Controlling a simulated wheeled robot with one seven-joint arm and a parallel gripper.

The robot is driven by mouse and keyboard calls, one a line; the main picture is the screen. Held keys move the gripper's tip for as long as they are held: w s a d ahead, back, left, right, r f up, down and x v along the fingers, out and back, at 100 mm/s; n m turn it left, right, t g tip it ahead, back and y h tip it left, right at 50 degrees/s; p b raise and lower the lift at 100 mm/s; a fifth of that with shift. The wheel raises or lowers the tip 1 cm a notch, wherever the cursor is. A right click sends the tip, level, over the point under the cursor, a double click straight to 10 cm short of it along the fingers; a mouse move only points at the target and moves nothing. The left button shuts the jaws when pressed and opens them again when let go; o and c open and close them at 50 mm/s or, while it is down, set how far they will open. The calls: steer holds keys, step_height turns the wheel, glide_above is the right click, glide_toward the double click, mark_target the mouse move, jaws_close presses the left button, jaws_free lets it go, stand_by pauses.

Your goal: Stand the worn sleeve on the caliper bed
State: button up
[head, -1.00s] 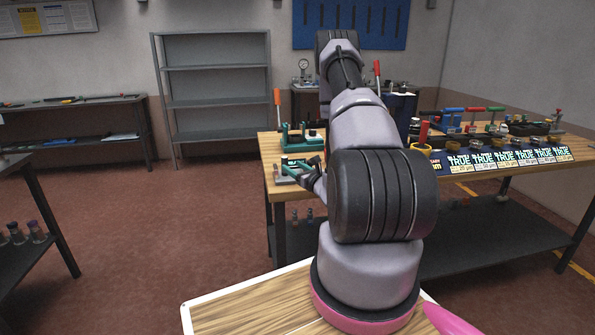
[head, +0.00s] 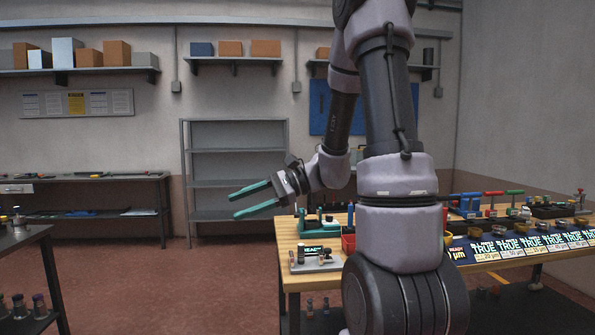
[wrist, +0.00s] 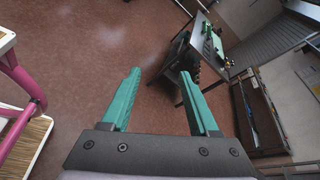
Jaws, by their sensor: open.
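My gripper (head: 235,204) is open and empty, held in the air left of the wooden workbench (head: 287,272), its teal fingers pointing left. I cannot pick out the worn sleeve. Small cylinders (head: 20,306) stand on the lower shelf of the dark left bench, too small to identify.
A row of labelled signs (head: 520,243) lines the bench's right front. My arm hides the bench's middle. An empty grey shelf rack (head: 236,168) stands behind; the floor at left is clear.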

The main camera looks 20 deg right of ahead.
steer(key=s+d+r+n+g+h, duration=0.1)
steer(key=s+d+r+n+h, duration=0.15)
steer(key=s+n+h, duration=0.6)
steer(key=s+d+r+t+h, duration=0.3)
steer(key=s+d+r+t, duration=0.1)
steer(key=r, duration=0.3)
steer(key=shift+s+d+n+t+h, duration=0.3)
steer(key=shift+d+n+t+h, duration=0.05)
steer(key=shift+d+t, duration=0.45)
